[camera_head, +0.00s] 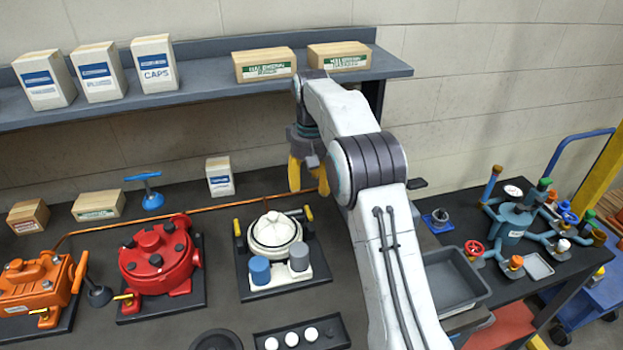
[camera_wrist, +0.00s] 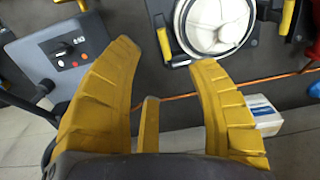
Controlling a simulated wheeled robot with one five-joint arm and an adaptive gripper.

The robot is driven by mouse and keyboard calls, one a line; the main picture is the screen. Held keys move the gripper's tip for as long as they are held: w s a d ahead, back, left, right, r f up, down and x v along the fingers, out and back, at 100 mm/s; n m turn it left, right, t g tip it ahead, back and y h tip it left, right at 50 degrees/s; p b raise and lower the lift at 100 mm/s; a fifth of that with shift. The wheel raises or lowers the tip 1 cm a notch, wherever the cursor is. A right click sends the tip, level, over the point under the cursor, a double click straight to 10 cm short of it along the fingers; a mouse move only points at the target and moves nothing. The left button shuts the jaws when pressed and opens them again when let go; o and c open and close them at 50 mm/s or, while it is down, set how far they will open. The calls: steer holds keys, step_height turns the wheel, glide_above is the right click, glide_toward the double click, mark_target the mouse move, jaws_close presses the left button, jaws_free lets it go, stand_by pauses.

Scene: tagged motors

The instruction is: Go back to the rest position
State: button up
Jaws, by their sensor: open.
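My gripper (camera_head: 308,176) has yellow fingers and hangs above the back of the dark bench, in front of the shelf. In the wrist view my gripper (camera_wrist: 176,50) is open, with its two ribbed fingers spread and nothing between them. The white round motor (camera_head: 274,232) on its black base plate stands in front of and a little left of the gripper, apart from it. It also shows in the wrist view (camera_wrist: 215,22), beyond the fingertips. My white arm reaches up and over from the lower right and hides part of the bench.
A shelf (camera_head: 205,88) with several boxes runs along the wall close to the gripper. A red motor (camera_head: 158,262) and an orange motor (camera_head: 38,285) stand at left. A grey bin (camera_head: 455,284) and a blue valve assembly (camera_head: 512,222) lie right of my arm.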

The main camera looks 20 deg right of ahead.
steer(key=shift+r, duration=0.45)
steer(key=shift+r, duration=0.1)
